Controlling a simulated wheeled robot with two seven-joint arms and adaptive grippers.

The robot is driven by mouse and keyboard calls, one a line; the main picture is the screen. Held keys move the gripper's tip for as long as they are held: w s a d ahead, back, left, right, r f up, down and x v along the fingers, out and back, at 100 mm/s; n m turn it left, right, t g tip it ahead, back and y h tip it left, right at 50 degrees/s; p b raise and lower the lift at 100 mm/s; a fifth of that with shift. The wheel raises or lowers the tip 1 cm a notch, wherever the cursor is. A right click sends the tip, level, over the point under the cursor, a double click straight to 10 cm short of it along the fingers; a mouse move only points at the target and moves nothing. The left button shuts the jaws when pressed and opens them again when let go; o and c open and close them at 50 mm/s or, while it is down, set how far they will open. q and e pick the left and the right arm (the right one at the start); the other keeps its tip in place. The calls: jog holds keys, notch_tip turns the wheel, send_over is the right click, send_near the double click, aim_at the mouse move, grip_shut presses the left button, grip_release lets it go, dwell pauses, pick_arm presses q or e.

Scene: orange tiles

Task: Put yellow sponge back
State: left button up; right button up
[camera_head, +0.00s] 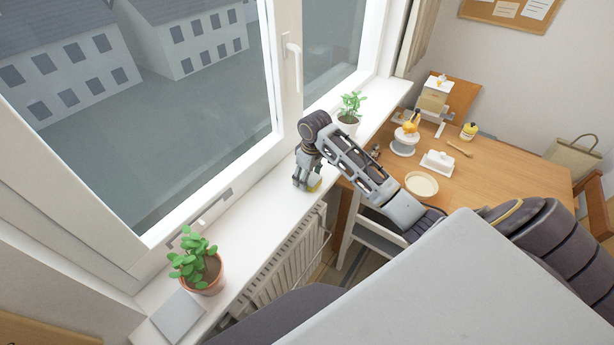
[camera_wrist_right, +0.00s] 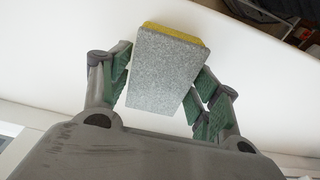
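The yellow sponge (camera_wrist_right: 172,68) has a grey scouring face and a yellow layer along its far edge. In the right wrist view it sits between the two green-padded fingers of my right gripper (camera_wrist_right: 162,88), which appear to press on its sides. In the head view the right gripper (camera_head: 307,180) is low over the white windowsill (camera_head: 255,215), and a small yellow part of the sponge (camera_head: 315,184) shows beside the fingers. I cannot tell whether the sponge touches the sill. My left gripper is not in view.
Potted plants stand on the sill, one near (camera_head: 203,275) and one far (camera_head: 349,112) behind my arm. A grey flat slab (camera_head: 178,316) lies by the near pot. The wooden table (camera_head: 500,180) holds a plate (camera_head: 421,184) and dishes. The sill between pot and gripper is clear.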

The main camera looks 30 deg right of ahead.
aim_at(311, 178)
jog(key=shift+o, duration=0.6)
jog(key=shift+r, duration=0.2)
notch_tip(311, 178, up, 12)
jog(key=s, duration=0.1)
jog(key=shift+s+d+b, duration=0.2)
jog(key=shift+d+b, duration=0.1)
jog(key=shift+b, duration=0.15)
